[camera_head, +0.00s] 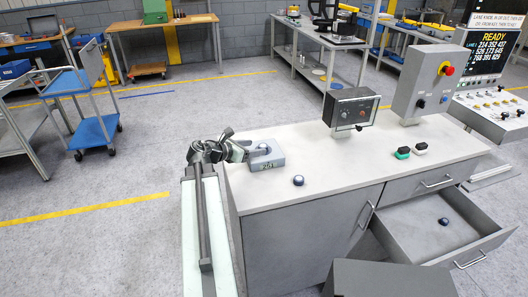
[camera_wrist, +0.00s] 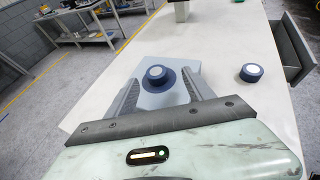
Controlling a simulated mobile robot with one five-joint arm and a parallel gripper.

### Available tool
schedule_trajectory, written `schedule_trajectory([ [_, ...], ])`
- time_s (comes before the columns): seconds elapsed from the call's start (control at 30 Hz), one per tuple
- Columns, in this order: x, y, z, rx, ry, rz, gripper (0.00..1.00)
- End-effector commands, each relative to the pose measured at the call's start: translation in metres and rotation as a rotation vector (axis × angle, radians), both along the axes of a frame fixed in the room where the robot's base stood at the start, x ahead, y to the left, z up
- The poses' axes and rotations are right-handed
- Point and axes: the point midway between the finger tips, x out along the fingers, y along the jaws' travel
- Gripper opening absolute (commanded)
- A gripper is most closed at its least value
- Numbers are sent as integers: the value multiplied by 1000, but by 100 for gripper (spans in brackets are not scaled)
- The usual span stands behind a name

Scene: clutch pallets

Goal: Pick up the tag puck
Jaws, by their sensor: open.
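A dark blue puck with a pale round top (camera_wrist: 158,73) sits on a light grey-blue block (camera_wrist: 187,66) between my gripper's fingers in the wrist view. The block (camera_head: 268,163), marked with a number, stands at the worktop's left end in the head view. My gripper (camera_wrist: 160,79) is open, with one finger on each side of this puck; I cannot tell whether they touch it. A second dark puck with a pale top (camera_wrist: 251,72) lies alone on the worktop to the right; it also shows in the head view (camera_head: 298,181). Which one is the tag puck is not readable.
Another dark puck (camera_head: 444,221) lies in the open drawer (camera_head: 410,232). A dark box with dials (camera_head: 351,107), a grey box with a red button (camera_head: 424,78) and green (camera_head: 403,153) and red (camera_head: 421,148) small items stand on the worktop (camera_head: 330,205). Its middle is clear.

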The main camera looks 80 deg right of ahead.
Motion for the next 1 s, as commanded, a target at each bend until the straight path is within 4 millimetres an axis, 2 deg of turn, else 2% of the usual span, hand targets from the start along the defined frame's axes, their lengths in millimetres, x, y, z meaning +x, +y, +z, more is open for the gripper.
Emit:
schedule_trajectory([
  [0.17,-3,-6,-5,0,-1,0,61],
  [0.43,-24,-41,-24,0,-3,-3,61],
  [0.67,-26,-43,-23,0,-2,-1,61],
  [0.9,-27,-43,-23,1,-2,-2,0],
  [1.0,-27,-43,-23,1,-2,-2,0],
])
